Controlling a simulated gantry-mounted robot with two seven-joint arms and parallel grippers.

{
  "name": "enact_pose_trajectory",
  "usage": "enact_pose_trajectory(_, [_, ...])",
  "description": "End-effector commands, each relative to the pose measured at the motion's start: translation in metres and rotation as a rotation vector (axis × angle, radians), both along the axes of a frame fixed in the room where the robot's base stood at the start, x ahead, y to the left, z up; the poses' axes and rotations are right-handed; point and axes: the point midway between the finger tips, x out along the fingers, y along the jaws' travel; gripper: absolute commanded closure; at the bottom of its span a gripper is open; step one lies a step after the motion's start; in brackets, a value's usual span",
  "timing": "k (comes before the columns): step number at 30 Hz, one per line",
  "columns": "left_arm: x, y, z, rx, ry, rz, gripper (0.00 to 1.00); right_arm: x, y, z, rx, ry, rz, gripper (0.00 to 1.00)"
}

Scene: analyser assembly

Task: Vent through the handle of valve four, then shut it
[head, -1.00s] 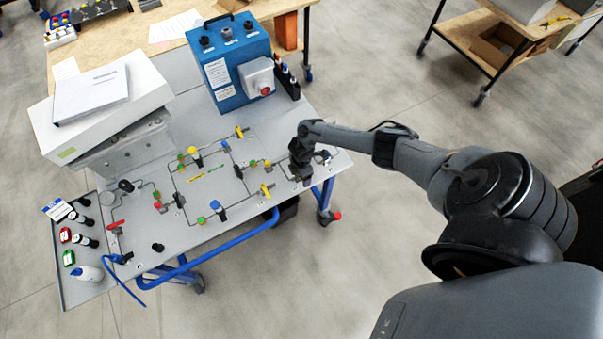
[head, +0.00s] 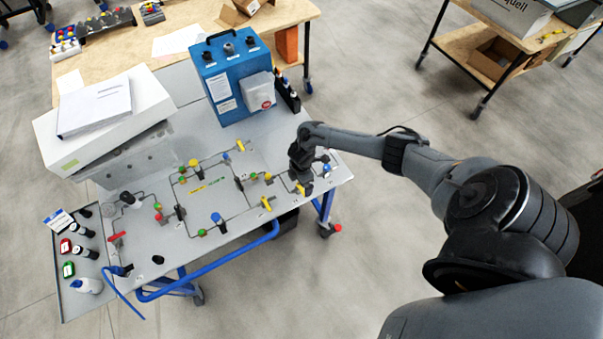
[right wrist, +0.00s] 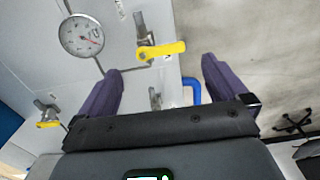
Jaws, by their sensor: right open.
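My right gripper (head: 303,180) is over the right end of the grey bench panel (head: 235,222). In the right wrist view my right gripper (right wrist: 163,65) is open and empty, its two dark fingers apart. A yellow valve handle (right wrist: 162,50) lies crosswise just beyond the fingertips, between them in the picture and not gripped. A second yellow handle (right wrist: 47,124) is at the left. In the head view, yellow handles show at the panel's front (head: 267,202) and farther back (head: 240,145). I cannot read which valve is number four. My left gripper is not in view.
A dial gauge (right wrist: 82,36) stands left of the nearer yellow handle. A blue box (head: 228,80) stands behind the panel, and a white box (head: 100,120) at the left. A blue rail (head: 215,264) runs along the front edge. Open floor lies to the right.

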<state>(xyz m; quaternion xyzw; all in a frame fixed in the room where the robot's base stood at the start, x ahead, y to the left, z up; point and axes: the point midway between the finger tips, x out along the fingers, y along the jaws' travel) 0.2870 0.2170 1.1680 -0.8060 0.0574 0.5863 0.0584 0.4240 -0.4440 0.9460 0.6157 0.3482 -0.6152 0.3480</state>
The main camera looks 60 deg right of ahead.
Motion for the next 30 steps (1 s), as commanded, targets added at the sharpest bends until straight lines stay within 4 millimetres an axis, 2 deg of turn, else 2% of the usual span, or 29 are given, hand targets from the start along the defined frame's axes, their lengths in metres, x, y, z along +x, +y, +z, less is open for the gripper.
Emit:
enact_pose_trajectory(1, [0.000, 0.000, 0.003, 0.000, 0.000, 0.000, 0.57, 0.001, -0.001, 0.011, -0.002, -0.003, 0.002, 0.00])
enact_pose_trajectory(6, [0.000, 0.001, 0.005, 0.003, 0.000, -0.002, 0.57, 0.000, 0.000, 0.036, -0.002, -0.001, 0.001, 0.00])
enact_pose_trajectory(12, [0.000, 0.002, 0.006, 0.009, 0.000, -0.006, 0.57, 0.000, 0.000, 0.053, 0.000, 0.000, 0.000, 0.00])
enact_pose_trajectory(30, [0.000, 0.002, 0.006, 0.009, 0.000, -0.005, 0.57, -0.005, 0.000, 0.054, -0.001, 0.009, -0.001, 0.00])
